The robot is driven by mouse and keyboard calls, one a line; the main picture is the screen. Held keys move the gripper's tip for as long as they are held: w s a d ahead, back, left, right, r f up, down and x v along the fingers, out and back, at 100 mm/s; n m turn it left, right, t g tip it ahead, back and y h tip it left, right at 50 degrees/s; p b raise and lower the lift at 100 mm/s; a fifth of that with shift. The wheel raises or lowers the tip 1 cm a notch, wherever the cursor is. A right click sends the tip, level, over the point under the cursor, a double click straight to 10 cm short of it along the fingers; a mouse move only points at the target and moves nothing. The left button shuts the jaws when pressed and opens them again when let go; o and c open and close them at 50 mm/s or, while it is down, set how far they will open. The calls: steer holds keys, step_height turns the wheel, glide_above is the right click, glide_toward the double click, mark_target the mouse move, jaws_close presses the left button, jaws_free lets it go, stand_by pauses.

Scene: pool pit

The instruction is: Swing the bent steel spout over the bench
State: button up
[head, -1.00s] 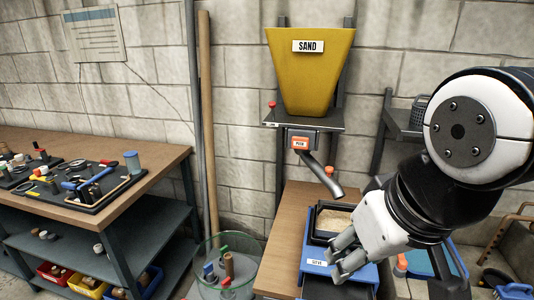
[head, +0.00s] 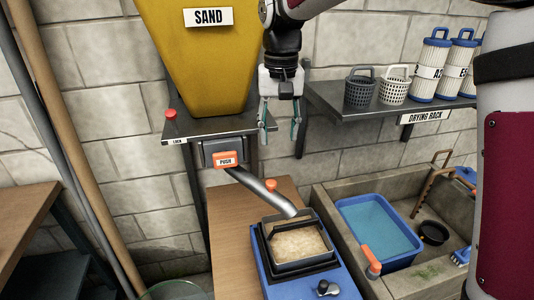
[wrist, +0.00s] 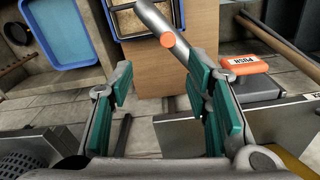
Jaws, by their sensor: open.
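The bent steel spout (head: 258,189) slopes down and right from under the sand hopper (head: 205,60). It has an orange knob (head: 271,184) on its upper side. In the head view its lower end appears above the back edge of a sand-filled tray (head: 300,245) on the wooden bench (head: 232,230). My gripper (head: 279,128) is open and empty, pointing down, right of the hopper and higher than the knob in the picture. In the wrist view the spout (wrist: 162,18) and its knob (wrist: 167,40) show beyond and between my open fingers (wrist: 160,70). I see no contact.
An orange PUSH block (head: 226,159) and a red LOCK knob (head: 170,113) sit by the hopper's shelf. A drying rack (head: 350,104) with baskets and filters is to the right. A sink (head: 372,190) with a blue basin (head: 378,230) lies right of the bench.

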mark_target(271, 182)
steer(key=f, duration=0.5)
steer(key=w+a+f+p, duration=0.1)
steer(key=f, duration=0.9)
steer(key=shift+w+a+p, duration=0.15)
steer(key=shift+a+p, duration=0.1)
steer(key=shift+p, duration=0.15)
jaws_close()
